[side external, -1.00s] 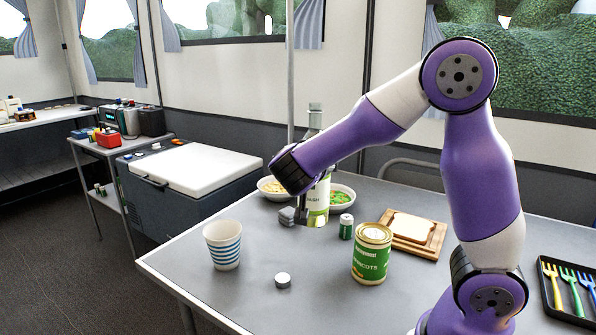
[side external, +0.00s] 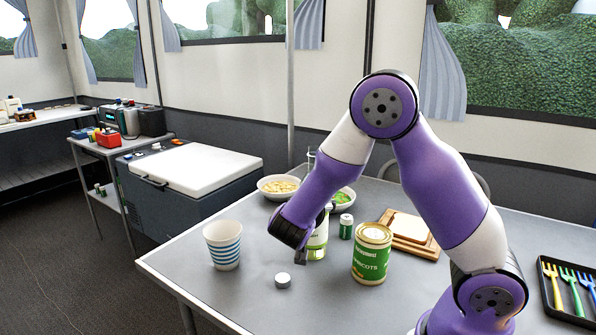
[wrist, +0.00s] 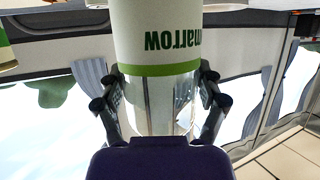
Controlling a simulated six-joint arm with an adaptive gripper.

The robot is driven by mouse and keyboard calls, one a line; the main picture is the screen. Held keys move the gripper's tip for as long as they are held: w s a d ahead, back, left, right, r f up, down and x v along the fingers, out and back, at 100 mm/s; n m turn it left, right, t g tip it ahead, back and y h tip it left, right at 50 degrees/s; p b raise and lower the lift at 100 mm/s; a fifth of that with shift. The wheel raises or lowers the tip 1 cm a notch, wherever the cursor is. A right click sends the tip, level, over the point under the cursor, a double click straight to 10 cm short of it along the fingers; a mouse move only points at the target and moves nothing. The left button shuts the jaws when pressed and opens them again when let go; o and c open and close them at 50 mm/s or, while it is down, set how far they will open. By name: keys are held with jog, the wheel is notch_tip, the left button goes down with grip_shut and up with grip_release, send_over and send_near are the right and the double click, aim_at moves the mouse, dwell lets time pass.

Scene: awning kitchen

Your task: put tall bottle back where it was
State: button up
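The tall bottle (side external: 317,242) has a clear body and a white and green label. In the side view it looks upright, with its middle hidden behind my forearm. My gripper (side external: 304,254) is at its lower part. In the wrist view the bottle (wrist: 158,45) fills the middle, its label text upside down, and the fingers of my gripper (wrist: 160,92) press in on both sides of it. I cannot tell whether its base touches the table.
On the grey table (side external: 215,295) stand a striped cup (side external: 223,246), a white-topped puck (side external: 283,280), an apricots can (side external: 371,254), a small green jar (side external: 346,227), two bowls and bread on a board (side external: 412,232). A cutlery tray (side external: 572,290) is at right.

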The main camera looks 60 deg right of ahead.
jog(key=shift+o, duration=1)
jog(key=shift+r, duration=0.15)
jog(key=s+a+r+n+y, duration=0.3)
jog(key=s+a+n+y, duration=0.3)
jog(key=a, duration=0.2)
jog(key=s+a+r+n+y, duration=0.3)
jog(key=s+a+n+y, duration=0.3)
jog(key=a+n, duration=0.1)
jog(key=shift+a+r+n+y, duration=0.2)
jog(key=shift+a+n+y, duration=0.15)
jog(key=shift+a, duration=0.45)
